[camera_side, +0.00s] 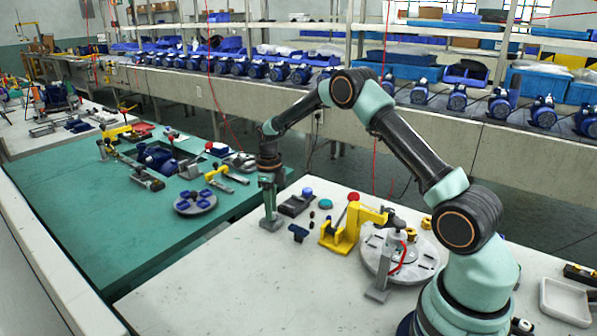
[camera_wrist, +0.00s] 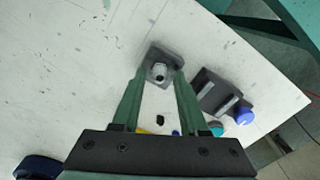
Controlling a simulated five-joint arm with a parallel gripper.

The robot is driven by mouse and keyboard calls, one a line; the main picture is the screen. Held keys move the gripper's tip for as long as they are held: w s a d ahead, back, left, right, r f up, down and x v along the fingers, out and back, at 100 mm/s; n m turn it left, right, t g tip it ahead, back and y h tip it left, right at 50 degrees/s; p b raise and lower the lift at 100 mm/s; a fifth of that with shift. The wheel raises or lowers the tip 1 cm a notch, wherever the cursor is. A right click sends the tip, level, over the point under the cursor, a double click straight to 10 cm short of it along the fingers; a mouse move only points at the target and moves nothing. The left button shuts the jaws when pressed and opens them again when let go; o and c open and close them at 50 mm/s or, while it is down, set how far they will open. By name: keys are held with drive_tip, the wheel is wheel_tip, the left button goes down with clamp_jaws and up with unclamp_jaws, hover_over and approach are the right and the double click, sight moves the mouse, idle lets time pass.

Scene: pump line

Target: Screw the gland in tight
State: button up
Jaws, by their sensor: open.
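A dark grey block (camera_wrist: 152,54) stands on the white table, with a light ribbed round piece, seemingly the gland (camera_wrist: 159,71), on its top. In the side view the block (camera_side: 271,224) sits near the table's left edge, directly below my gripper (camera_side: 267,186). My gripper points down, and its two green fingers are open. In the wrist view my gripper (camera_wrist: 159,74) has one fingertip on each side of the gland. I cannot tell whether either finger touches it. The thread and the gland's depth in the block are hidden.
Right of the block are a dark slotted fixture (camera_side: 295,206), a blue knob (camera_side: 307,192) and a teal disc (camera_side: 325,204). Further right stand a yellow clamp (camera_side: 343,236) and a round grey plate (camera_side: 418,264). The front of the white table is clear.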

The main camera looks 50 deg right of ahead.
drive_tip(key=shift+r, duration=2.1)
